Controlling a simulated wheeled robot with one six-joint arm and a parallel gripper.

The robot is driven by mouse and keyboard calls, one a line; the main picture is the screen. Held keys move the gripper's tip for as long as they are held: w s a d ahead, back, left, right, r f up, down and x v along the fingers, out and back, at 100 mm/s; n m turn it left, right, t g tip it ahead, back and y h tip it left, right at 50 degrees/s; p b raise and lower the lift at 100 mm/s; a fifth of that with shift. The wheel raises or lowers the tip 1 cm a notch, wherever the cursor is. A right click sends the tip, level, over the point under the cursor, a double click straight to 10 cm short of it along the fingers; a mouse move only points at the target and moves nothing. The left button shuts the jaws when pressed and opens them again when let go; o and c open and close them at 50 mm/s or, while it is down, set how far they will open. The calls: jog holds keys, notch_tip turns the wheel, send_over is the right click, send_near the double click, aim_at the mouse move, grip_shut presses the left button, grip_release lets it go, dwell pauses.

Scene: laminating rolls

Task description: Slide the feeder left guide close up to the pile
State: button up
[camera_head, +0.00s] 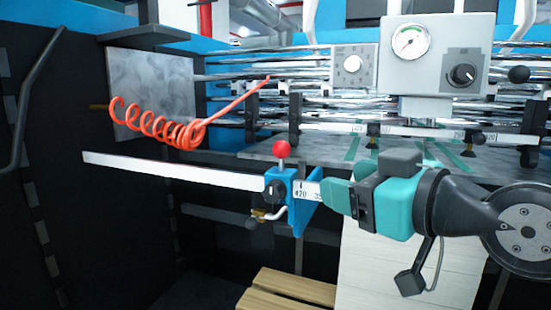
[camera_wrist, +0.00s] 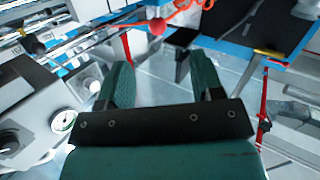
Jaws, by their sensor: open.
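The feeder left guide (camera_head: 279,188) is a blue block with a red ball knob (camera_head: 282,149), a dark round knob and a blue side plate (camera_head: 298,220). It sits on a white scale rail (camera_head: 180,174) in the head view. The red knob also shows at the top of the wrist view (camera_wrist: 157,26). The pile (camera_head: 385,265), a tall white stack, stands right of the guide with a dark gap between them. My gripper (camera_head: 346,182) is open just right of the guide, partly in front of the rail and pile. In the wrist view nothing is between its teal fingers (camera_wrist: 161,72).
A coiled red hose (camera_head: 160,125) hangs above the rail's left part. Above my gripper are a gauge box (camera_head: 437,55), a dial box (camera_head: 353,66) and metal bars. A wooden pallet (camera_head: 285,290) lies low, below the guide.

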aim_at(276, 168)
jog(key=shift+t, duration=0.6)
jog(key=p+x, duration=0.1)
jog(key=x, duration=0.5)
jog(key=r+p+x, duration=0.1)
jog(key=x, duration=0.4)
jog(key=p+x, duration=0.2)
jog(key=x, duration=0.4)
jog(key=shift+w+a+r, duration=0.2)
jog(key=shift+a+r, duration=0.1)
